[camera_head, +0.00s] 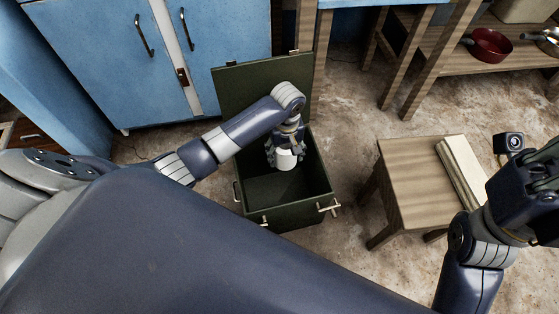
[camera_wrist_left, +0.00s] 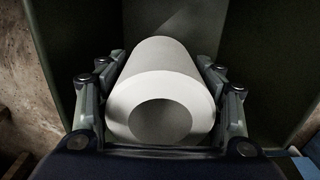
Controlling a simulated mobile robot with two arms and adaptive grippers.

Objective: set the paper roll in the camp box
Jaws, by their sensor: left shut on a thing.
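The white paper roll (camera_head: 286,160) is between the fingers of my left gripper (camera_head: 285,152) in the head view. The gripper is shut on the roll and points down inside the open camp box (camera_head: 250,210), near its back right part. The box is dark green, stands on the floor, and its lid (camera_head: 240,88) is raised at the back. In the left wrist view the roll (camera_wrist_left: 165,85) sits between the two fingers, its hollow end facing the camera. Whether the roll touches the box floor cannot be told. My right gripper is only partly seen at the right edge; its fingertips are not visible.
A wooden stool (camera_head: 405,165) with a pale plank-like object (camera_head: 461,170) on it stands right of the box. Blue cabinets (camera_head: 100,60) are behind the box. A shelf at the back right holds a red pan (camera_head: 488,46). Bare floor lies between box and stool.

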